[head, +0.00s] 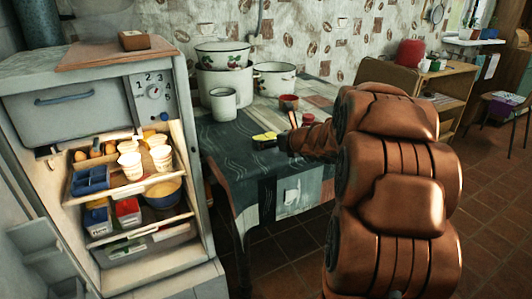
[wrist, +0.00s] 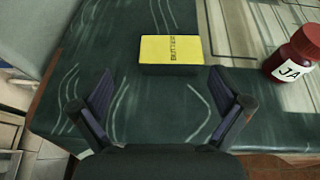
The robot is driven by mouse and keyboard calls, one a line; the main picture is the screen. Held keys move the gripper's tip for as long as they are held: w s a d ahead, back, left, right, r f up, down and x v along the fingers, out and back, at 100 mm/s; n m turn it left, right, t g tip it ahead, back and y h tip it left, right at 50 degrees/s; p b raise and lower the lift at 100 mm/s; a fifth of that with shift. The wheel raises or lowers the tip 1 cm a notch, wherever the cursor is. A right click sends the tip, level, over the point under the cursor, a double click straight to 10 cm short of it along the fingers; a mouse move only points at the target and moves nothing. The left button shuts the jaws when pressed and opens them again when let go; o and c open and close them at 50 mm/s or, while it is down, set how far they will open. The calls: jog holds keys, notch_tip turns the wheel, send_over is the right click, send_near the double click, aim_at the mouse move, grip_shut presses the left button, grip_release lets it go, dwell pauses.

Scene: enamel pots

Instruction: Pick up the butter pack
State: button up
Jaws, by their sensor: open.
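The butter pack (wrist: 172,49) is a yellow block with dark lettering. It lies on the dark green patterned cloth of the table (wrist: 150,110). In the head view the butter pack (head: 264,137) shows small, just left of my gripper (head: 284,141). In the wrist view my gripper (wrist: 163,105) is open and empty, its two fingers spread apart. The pack is ahead of the fingertips, roughly centred between them and not touching them. In the head view my arm hides part of the table.
A red jar with a white label (wrist: 296,58) stands right of the pack. Enamel pots (head: 222,75), (head: 274,79) and a white mug (head: 223,104) stand behind on the table. An open fridge (head: 100,150) with food is at the left. The cloth around the pack is clear.

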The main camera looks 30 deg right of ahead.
aim_at(268, 138)
jog(key=shift+w+d+f+m, duration=0.1)
jog(key=shift+d+f+m, duration=0.2)
jog(key=shift+d, duration=0.3)
jog(key=shift+w+f, duration=0.1)
jog(key=shift+w, duration=0.15)
jog(key=shift+x, duration=0.95)
jog(key=shift+d+b+x, duration=0.2)
jog(key=shift+b+x, duration=0.25)
jog(key=shift+x, duration=1.65)
jog(key=shift+w, duration=0.45)
jog(key=c, duration=1.1)
jog(key=shift+o, duration=0.2)
